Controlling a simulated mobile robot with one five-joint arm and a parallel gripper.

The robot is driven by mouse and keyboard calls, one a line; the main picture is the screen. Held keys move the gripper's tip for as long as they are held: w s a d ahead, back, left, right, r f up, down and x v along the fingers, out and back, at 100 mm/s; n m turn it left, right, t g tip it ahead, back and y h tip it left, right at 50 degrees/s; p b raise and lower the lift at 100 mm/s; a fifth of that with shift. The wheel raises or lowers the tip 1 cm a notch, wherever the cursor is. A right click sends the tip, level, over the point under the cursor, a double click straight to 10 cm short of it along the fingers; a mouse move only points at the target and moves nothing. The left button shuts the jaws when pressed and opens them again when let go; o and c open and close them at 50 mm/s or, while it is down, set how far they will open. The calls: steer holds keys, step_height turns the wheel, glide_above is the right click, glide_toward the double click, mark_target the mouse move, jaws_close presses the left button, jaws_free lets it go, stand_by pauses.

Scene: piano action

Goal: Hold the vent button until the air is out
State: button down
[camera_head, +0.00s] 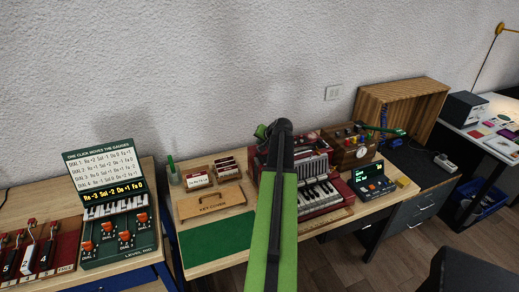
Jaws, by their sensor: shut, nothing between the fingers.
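A red accordion (318,192) with black and white keys stands on the wooden desk, right of my raised arm. My arm crosses in front of its left side and hides part of it. My gripper (261,131) is small and dark at the top end of the arm, at the height of the accordion's upper left edge. It is shut and empty. I cannot make out a vent button; it may be hidden or too small. I cannot tell if my gripper touches the accordion.
A dark blue box with a lit screen (371,170) sits right of the accordion. A wooden unit with a round dial (362,153) stands behind it. Left are a wooden key cover (211,206), a green mat (212,240) and a green gauge panel (118,242).

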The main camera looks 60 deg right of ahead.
stand_by(0.8)
steer(key=shift+f+b, duration=0.4)
steer(key=shift+f+b, duration=0.45)
steer(key=shift+b, duration=0.05)
stand_by(0.5)
stand_by(3.7)
steer(key=shift+r+p, duration=0.85)
steer(key=shift+p, duration=0.05)
step_height(320, 180, up, 5)
steer(key=p, duration=0.5)
steer(key=shift+r, duration=0.15)
steer(key=shift+a, duration=0.1)
